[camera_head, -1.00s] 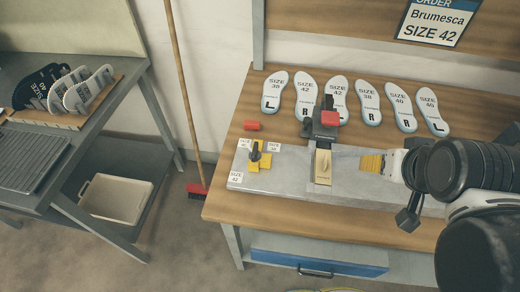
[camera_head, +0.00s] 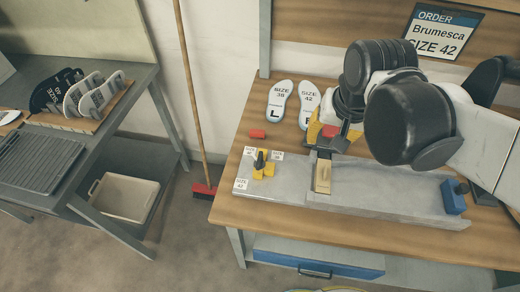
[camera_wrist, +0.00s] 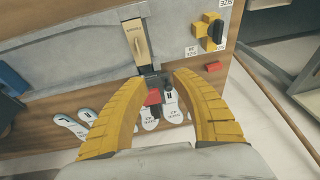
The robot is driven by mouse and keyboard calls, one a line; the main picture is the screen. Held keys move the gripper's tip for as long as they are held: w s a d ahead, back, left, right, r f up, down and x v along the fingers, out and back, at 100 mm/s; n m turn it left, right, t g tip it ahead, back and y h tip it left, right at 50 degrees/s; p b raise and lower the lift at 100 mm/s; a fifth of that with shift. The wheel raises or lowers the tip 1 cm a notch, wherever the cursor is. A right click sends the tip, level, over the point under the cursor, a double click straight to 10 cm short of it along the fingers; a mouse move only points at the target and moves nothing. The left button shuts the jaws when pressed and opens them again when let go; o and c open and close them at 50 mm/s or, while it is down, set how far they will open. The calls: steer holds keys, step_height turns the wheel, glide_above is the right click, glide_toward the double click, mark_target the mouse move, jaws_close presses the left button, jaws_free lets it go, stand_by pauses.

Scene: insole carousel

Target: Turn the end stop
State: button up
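The likely end stop, a yellow block with a black upright knob (camera_head: 262,165), sits at the left end of the grey fixture (camera_head: 393,200), among small size labels. The wrist view shows it at upper right (camera_wrist: 211,30), outside my fingers. My gripper (camera_wrist: 157,82) has its two yellow fingers spread apart. In the head view, my gripper (camera_head: 318,126) is partly hidden by my arm, behind the fixture's middle. Between and beyond the fingertips is a dark clamp with a red part (camera_wrist: 154,97); I cannot tell whether the fingers touch it.
A brass-coloured plate (camera_head: 323,177) stands out on the fixture before the clamp. A red block (camera_head: 258,134) lies behind the end stop. A blue knob (camera_head: 453,196) is at the fixture's right end. Insoles (camera_head: 279,101) lie along the back. The table's front strip is clear.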

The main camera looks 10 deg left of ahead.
steer(key=w+a+g+p, duration=0.1)
steer(key=a+g+p, duration=0.1)
steer(key=a, duration=0.6)
steer(key=g+h+p, duration=0.1)
steer(key=p, duration=0.1)
glide_toward(259, 158)
step_height(259, 158, down, 11)
steer(key=b, duration=0.4)
steer(key=shift+w+r, duration=0.1)
steer(key=shift+r, duration=0.05)
jaws_close()
